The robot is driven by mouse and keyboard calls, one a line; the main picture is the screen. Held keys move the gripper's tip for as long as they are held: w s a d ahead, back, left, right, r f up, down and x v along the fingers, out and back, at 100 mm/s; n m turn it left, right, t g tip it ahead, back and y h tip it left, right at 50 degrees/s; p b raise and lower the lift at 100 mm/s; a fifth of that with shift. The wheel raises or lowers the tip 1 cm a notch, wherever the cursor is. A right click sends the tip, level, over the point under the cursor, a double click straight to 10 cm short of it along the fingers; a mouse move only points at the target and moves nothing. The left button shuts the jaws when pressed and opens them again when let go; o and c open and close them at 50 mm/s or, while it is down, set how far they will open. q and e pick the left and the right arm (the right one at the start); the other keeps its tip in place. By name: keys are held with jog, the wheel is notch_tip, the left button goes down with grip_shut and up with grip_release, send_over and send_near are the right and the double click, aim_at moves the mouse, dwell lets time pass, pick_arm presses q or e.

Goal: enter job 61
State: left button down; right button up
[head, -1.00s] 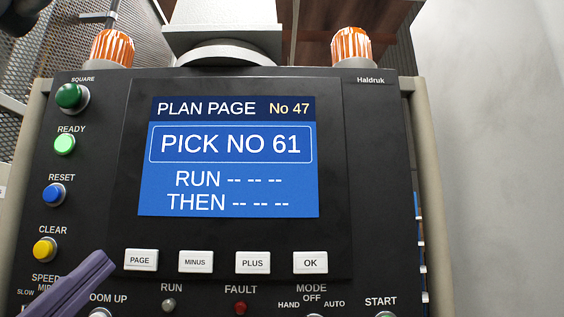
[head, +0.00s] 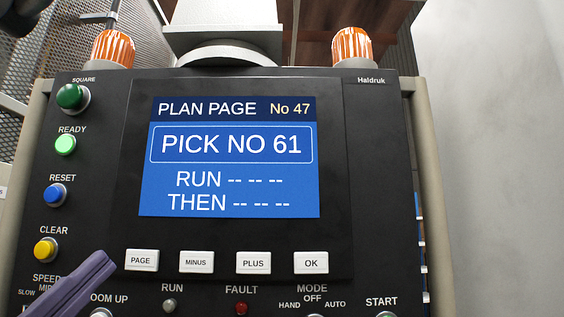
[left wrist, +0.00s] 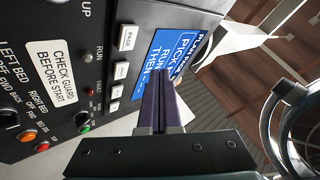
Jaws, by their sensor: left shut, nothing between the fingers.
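The black control panel (head: 375,180) faces me. Its blue screen (head: 230,205) reads PLAN PAGE No 47, PICK NO 61 in a frame, then RUN and THEN with dashes. Under the screen are white keys: PAGE (head: 141,261), MINUS (head: 196,262), PLUS (head: 253,263) and OK (head: 311,263). My left gripper (head: 105,262) is shut and empty, its purple fingers at the lower left, just left of and below PAGE. In the left wrist view the shut fingers (left wrist: 160,75) overlap the screen (left wrist: 172,55); whether they touch anything cannot be told. My right gripper is not in view.
Down the left side are the green SQUARE (head: 70,96), pale green READY (head: 65,144), blue RESET (head: 54,194) and yellow CLEAR (head: 46,249) buttons. RUN lamp (head: 169,305) and red FAULT lamp (head: 241,307) sit below the keys. Orange lamps (head: 113,48) top the panel.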

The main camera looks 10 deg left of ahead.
aim_at(305, 274)
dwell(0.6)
pick_arm(q)
jog(key=w+d+m+g+h+p, duration=0.1)
jog(key=d+m+g+h+p, duration=0.4)
jog(key=d, duration=1.6)
jog(key=m+p, duration=0.4)
jog(key=p, duration=0.2)
jog(key=shift+r+p, duration=0.25)
jog(key=shift+p, duration=0.15)
jog(key=shift+w, duration=0.1)
jog(key=shift+w+a+b, duration=0.35)
jog(key=shift+w+b, duration=0.4)
jog(key=shift+w, duration=0.65)
jog(key=shift+w+a+b, duration=0.35)
jog(key=shift+w+b, duration=0.35)
jog(key=shift+w, duration=0.75)
jog(key=shift+w+a+b, duration=0.35)
jog(key=shift+w+b, duration=0.4)
jog(key=shift+w, duration=0.65)
